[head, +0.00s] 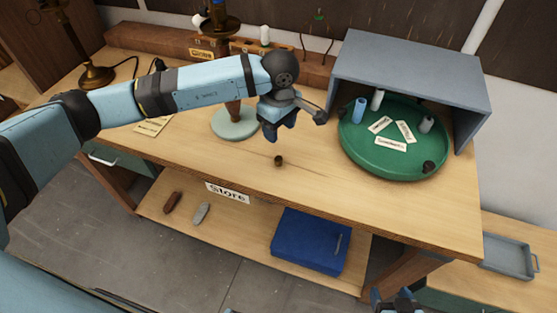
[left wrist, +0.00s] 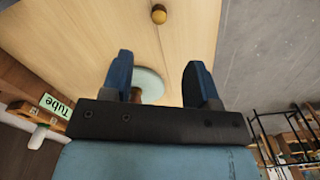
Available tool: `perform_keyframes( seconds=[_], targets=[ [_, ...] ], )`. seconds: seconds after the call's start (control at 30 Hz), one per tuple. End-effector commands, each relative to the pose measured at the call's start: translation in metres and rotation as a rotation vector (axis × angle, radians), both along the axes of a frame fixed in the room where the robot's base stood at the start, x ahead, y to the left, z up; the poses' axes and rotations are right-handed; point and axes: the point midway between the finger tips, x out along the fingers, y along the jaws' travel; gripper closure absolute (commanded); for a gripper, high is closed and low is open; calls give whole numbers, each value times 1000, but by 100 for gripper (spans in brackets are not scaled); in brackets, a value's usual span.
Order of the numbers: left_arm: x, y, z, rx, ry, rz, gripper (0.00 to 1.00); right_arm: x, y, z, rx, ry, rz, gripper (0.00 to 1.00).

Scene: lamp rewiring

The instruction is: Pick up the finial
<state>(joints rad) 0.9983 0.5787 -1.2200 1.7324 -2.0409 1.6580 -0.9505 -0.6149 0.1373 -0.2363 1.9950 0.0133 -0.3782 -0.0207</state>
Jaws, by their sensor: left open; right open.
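The finial (head: 278,160) is a small, round, dark brass knob. It stands alone on the wooden bench top near the front edge. In the left wrist view the finial (left wrist: 158,14) is at the top, beyond the fingertips. My left gripper (head: 272,133) points down over the bench, just behind and above the finial, apart from it. In the left wrist view its two blue fingers (left wrist: 159,62) are spread with nothing between them. My right gripper (head: 397,303) is open at the bottom edge, partly cut off, in front of the bench.
A pale green round base (head: 236,124) stands left of my left gripper. A green round tray (head: 385,168) with cylinders and labels sits under a grey hood (head: 410,75). The lower shelf holds a blue box (head: 309,240). Bench top around the finial is clear.

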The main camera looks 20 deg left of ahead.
Motion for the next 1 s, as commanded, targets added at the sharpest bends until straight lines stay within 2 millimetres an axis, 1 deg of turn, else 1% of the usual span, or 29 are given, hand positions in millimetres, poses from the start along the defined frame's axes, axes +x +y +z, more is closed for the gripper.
perform_keyframes(
  seconds=[0.1,0.2,0.3,0.47,0.57,0.7,0.83,0.9,1.0],
  targets=[
    [-2,0,-25,-1,7,3,45,0,-1,6,-2,-1,-1,32],
    [-2,0,-44,-2,7,1,45,0,-2,9,-3,0,-1,32],
    [-2,-1,-59,-5,6,1,45,1,-2,11,-3,0,-1,32],
    [-1,-1,-71,-5,3,1,45,0,-2,12,-4,0,-1,32],
    [-1,0,-79,-5,7,2,45,0,-2,16,-5,1,-1,32],
    [1,3,-99,-5,8,2,45,0,-2,25,-5,2,-1,32],
    [1,3,-117,-6,6,2,45,0,-2,28,-3,-1,0,32],
    [2,3,-121,-6,5,2,45,0,-2,28,-3,-1,0,32],
    [2,3,-123,-6,3,1,45,0,-2,28,-3,-1,0,32]
  ],
)
